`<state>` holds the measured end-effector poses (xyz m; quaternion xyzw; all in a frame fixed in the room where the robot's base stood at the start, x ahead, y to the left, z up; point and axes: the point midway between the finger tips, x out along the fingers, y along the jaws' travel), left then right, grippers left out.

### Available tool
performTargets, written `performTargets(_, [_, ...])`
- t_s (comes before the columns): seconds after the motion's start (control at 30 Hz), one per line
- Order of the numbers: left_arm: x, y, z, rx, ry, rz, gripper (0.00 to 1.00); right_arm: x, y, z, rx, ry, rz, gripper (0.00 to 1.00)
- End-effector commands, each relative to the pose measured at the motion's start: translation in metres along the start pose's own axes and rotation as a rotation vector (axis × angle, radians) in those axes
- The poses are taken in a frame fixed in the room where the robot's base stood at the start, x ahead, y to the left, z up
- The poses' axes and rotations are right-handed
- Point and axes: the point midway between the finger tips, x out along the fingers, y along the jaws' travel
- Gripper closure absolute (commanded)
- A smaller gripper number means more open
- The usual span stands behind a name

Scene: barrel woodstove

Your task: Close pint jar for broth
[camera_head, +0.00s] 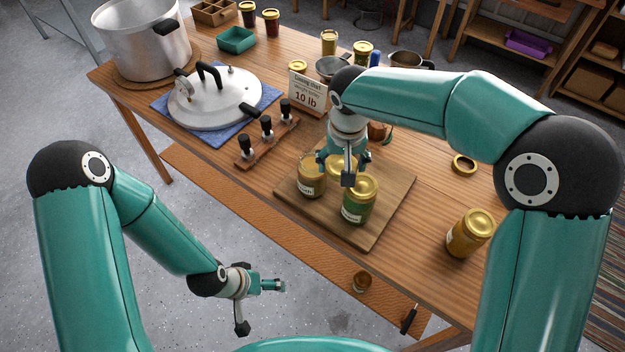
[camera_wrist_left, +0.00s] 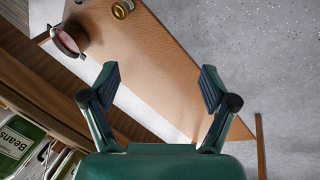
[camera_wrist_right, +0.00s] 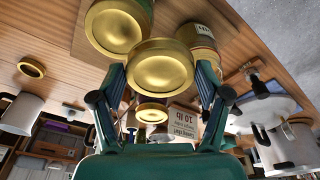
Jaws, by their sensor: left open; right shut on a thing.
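My right gripper (camera_head: 342,168) reaches down over the wooden board (camera_head: 387,206) and is shut on a gold lid; this lid (camera_wrist_right: 160,72) shows between its fingertips in the right wrist view. Whether a jar stands under this lid is hidden. A labelled tan jar (camera_head: 311,181), perhaps the broth, stands upright left of the gripper on the board. A green jar with a gold lid (camera_head: 359,202) stands at the front of the board, close to the gripper. My left gripper (camera_head: 262,305) is open and empty, low in front of the table; its spread fingers (camera_wrist_left: 158,80) show in the left wrist view.
A canner lid (camera_head: 213,97) on a blue cloth, a black-knobbed rack (camera_head: 267,139) and a 10 lb sign (camera_head: 308,94) stand behind. A big pot (camera_head: 143,38) stands far left.

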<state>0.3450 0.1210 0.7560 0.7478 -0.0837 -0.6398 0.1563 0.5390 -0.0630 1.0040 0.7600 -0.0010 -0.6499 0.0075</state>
Motion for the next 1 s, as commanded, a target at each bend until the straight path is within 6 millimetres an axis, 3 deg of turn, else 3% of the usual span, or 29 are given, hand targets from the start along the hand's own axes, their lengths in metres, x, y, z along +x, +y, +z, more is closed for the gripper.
performTargets(0.17, [-0.009,0.025,-0.07,0.209,0.252,0.022,0.0,0.004,-0.019,-0.034,-0.023,0.012,0.011,0.43])
performTargets(0.3, [-0.04,0.061,-0.12,0.392,0.48,0.045,0.0,-0.004,-0.035,-0.053,-0.05,0.01,0.009,0.43])
performTargets(0.4, [-0.066,0.09,-0.145,0.506,0.629,0.062,0.0,-0.011,-0.044,-0.059,-0.068,0.006,0.001,0.43])
performTargets(0.53, [-0.099,0.119,-0.163,0.613,0.781,0.079,0.0,-0.02,-0.054,-0.062,-0.093,0.0,-0.012,0.43])
performTargets(0.7, [-0.124,0.139,-0.17,0.68,0.882,0.09,0.0,-0.028,-0.06,-0.061,-0.111,-0.005,-0.025,0.43])
performTargets(1.0, [-0.13,0.142,-0.172,0.689,0.897,0.091,0.0,-0.031,-0.06,-0.061,-0.113,-0.007,-0.026,0.43])
